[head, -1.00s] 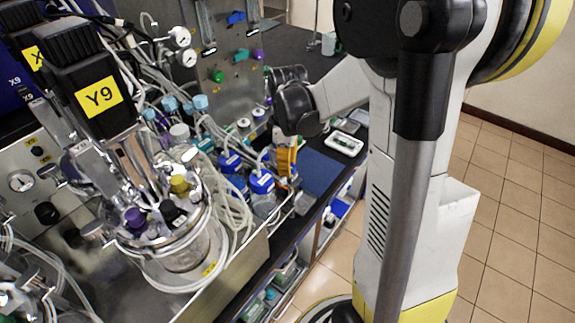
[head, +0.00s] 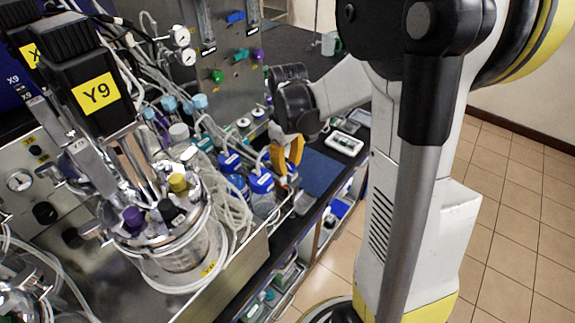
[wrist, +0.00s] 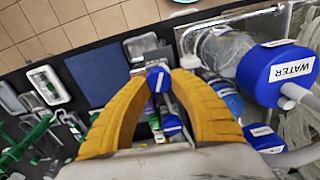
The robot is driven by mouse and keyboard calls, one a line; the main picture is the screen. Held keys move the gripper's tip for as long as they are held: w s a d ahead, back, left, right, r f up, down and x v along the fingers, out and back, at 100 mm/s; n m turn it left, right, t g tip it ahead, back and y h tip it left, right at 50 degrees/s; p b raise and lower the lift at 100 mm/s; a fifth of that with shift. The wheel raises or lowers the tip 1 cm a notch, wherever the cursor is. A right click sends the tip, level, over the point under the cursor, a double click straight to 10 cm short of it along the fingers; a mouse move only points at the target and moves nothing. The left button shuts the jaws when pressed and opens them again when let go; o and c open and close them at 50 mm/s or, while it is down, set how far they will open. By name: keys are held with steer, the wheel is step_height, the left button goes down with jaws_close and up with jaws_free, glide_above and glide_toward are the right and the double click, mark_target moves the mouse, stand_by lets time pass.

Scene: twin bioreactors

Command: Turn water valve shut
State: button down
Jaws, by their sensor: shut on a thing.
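My gripper (wrist: 160,82) has two orange fingers, and their tips are closed around a small blue piece, apparently the water valve's handle (wrist: 158,78). In the head view my gripper (head: 291,174) points down beside the blue-capped bottles, and its fingers hide the valve. Another small blue part (wrist: 171,124) shows between the fingers, nearer the palm. I cannot read the valve's angle clearly.
The bioreactor vessel (head: 180,245) with its Y9 motor (head: 97,93) stands left, with loose clear tubing (head: 238,215) around it. A panel with coloured knobs (head: 217,76) rises behind. A blue mat (head: 318,172) and a white device (head: 343,143) lie on the dark bench.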

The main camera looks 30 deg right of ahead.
mark_target(289, 165)
steer(key=m, duration=0.6)
steer(key=shift+d, duration=0.15)
steer(key=m, duration=0.6)
steer(key=shift+m+b, duration=0.3)
steer(key=shift+b, duration=0.1)
steer(key=shift+s, duration=0.1)
steer(key=c, duration=1.1)
jaws_free()
steer(key=shift+d, duration=0.1)
step_height(289, 165, up, 12)
